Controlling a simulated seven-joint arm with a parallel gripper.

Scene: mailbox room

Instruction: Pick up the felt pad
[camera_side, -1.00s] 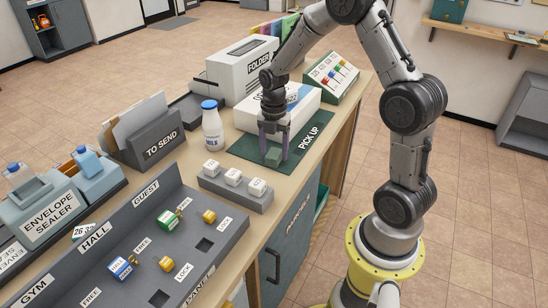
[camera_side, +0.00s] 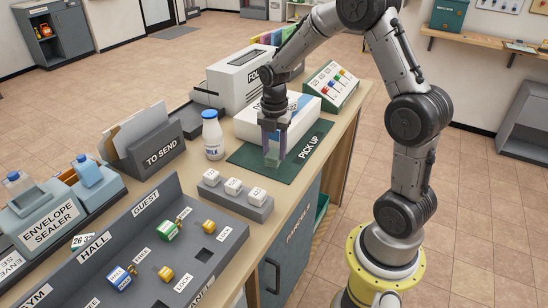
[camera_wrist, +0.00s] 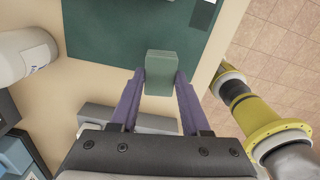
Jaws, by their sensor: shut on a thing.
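The felt pad (camera_wrist: 159,72) is a small grey-green block. In the wrist view it sits between the tips of my gripper's two purple fingers, which touch its sides. My gripper (camera_side: 273,154) points down over the dark green PICK UP mat (camera_side: 247,156) in the side view. The pad also shows in the side view (camera_side: 272,161), low between the fingertips and partly hidden by them. I cannot tell whether it touches the mat or is just above it. The mat also shows in the wrist view (camera_wrist: 110,45).
A milk bottle (camera_side: 212,136) stands left of the mat. A grey block with white cubes (camera_side: 235,195) is in front. A white box (camera_side: 300,100) lies behind my gripper, with the FOLDER box (camera_side: 233,82) farther back. The counter's right edge is close to the mat.

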